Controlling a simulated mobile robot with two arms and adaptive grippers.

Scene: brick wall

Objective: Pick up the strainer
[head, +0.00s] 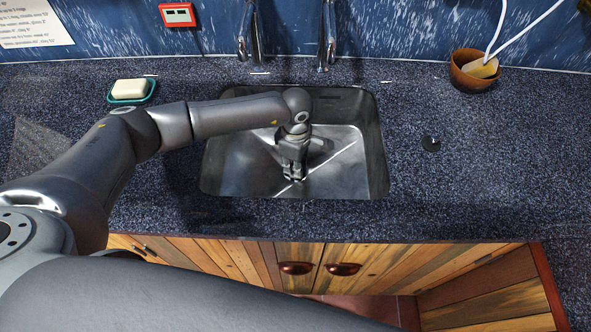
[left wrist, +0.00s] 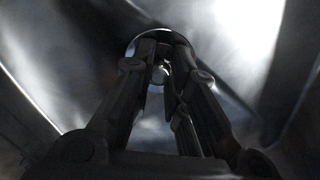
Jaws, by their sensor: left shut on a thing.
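My left gripper (head: 292,178) reaches down into the metal sink (head: 235,165), its fingertips low near the sink floor. In the left wrist view, the left gripper (left wrist: 162,62) has its fingertips close together, shut on a small shiny piece (left wrist: 158,75), which I take to be the strainer. A round rim shows just behind the fingertips. The fingers hide most of the strainer, and in the head view I cannot make it out. I cannot tell whether it is lifted from the drain. My right gripper is not in view.
Two taps (head: 327,45) stand behind the sink. A soap bar (head: 128,89) sits in a teal dish at the left. A brown bowl (head: 466,78) stands at the back right. A small dark disc (head: 431,144) lies right of the sink. Speckled counter around it is mostly clear.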

